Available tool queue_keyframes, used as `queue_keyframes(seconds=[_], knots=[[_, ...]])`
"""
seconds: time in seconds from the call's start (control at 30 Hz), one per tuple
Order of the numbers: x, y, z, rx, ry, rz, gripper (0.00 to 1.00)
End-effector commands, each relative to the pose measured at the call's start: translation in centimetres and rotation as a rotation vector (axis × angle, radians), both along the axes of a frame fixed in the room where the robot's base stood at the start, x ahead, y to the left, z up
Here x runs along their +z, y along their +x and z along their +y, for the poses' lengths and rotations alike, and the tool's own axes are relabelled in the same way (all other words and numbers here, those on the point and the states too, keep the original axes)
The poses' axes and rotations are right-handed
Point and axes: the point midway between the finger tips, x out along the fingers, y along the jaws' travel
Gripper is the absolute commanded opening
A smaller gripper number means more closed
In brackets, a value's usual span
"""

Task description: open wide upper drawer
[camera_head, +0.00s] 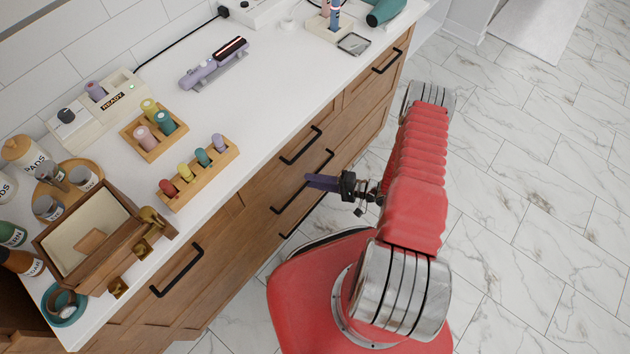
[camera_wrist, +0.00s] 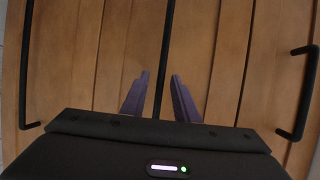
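The wooden cabinet front under the white counter carries black bar handles. In the central bank, an upper handle (camera_head: 301,145) sits above a middle handle (camera_head: 290,197); which one the task means is not certain. The drawers look shut. My gripper (camera_head: 318,181) is in front of this bank, its purple fingertips by the middle handle. In the wrist view, my gripper (camera_wrist: 160,98) is open, and a black bar (camera_wrist: 163,50) runs between the two fingers in the picture. I cannot tell whether the fingers reach around it or touch it.
Other handles show in the wrist view at left (camera_wrist: 26,70) and right (camera_wrist: 308,95). A wooden box (camera_head: 90,235), bottle racks (camera_head: 197,172) and a purple hair tool (camera_head: 213,65) stand on the counter (camera_head: 265,95). The marble floor (camera_head: 520,190) at right is clear.

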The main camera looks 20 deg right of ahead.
Motion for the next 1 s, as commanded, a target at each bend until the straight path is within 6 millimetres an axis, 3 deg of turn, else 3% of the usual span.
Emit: queue_keyframes(seconds=[0.23,0.6,1.0], knots=[[-0.01,0.0,0.0,0.0,0.0,0.0,0.26],[-0.03,-0.01,-0.01,-0.001,0.0,0.001,0.0],[-0.13,-0.04,-0.02,-0.001,-0.003,0.003,0.0]])
